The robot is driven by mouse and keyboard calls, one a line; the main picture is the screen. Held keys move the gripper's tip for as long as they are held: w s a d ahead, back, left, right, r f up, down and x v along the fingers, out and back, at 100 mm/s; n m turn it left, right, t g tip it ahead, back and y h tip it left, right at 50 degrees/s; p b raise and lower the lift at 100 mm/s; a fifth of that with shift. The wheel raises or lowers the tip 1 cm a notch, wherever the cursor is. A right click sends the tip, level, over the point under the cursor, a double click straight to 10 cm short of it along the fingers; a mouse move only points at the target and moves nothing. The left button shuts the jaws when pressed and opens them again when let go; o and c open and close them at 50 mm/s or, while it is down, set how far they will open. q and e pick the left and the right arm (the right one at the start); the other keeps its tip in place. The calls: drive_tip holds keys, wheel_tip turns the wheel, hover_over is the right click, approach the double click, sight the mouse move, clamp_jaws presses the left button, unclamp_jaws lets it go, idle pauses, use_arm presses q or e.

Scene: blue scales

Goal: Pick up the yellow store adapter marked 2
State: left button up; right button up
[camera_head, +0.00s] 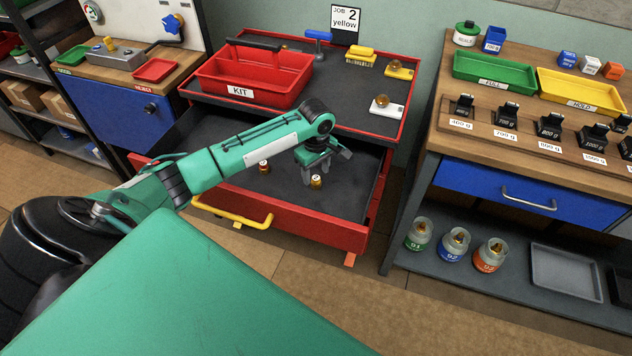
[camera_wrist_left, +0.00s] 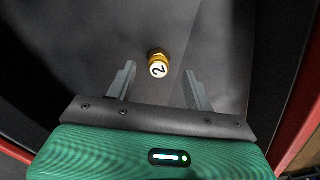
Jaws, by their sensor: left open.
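The adapter marked 2 (camera_wrist_left: 158,66) is a small golden-yellow piece with a white face and a black 2, standing in the open red drawer. In the head view it appears to be the small piece (camera_head: 316,182) just below my left gripper (camera_head: 325,167). In the wrist view the gripper's fingers are spread apart, with the adapter between and slightly past their tips. The fingers do not visibly touch it. A second small adapter (camera_head: 264,167) stands farther left in the drawer; its mark is too small to read. My right gripper is not in view.
The open drawer (camera_head: 225,176) has a dark floor, red walls and a yellow handle (camera_head: 232,212). Above it, the cart top holds a red KIT tray (camera_head: 215,80) and a sign (camera_head: 345,20) reading JOB 2 yellow. A wooden bench (camera_head: 455,88) stands at right.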

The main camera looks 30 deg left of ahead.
sight(317, 178)
use_arm(q)
wheel_tip(317, 178, down, 4)
drive_tip(key=shift+d+f, duration=0.1)
drive_tip(key=c, duration=1.1)
drive_tip(key=shift+c, duration=0.2)
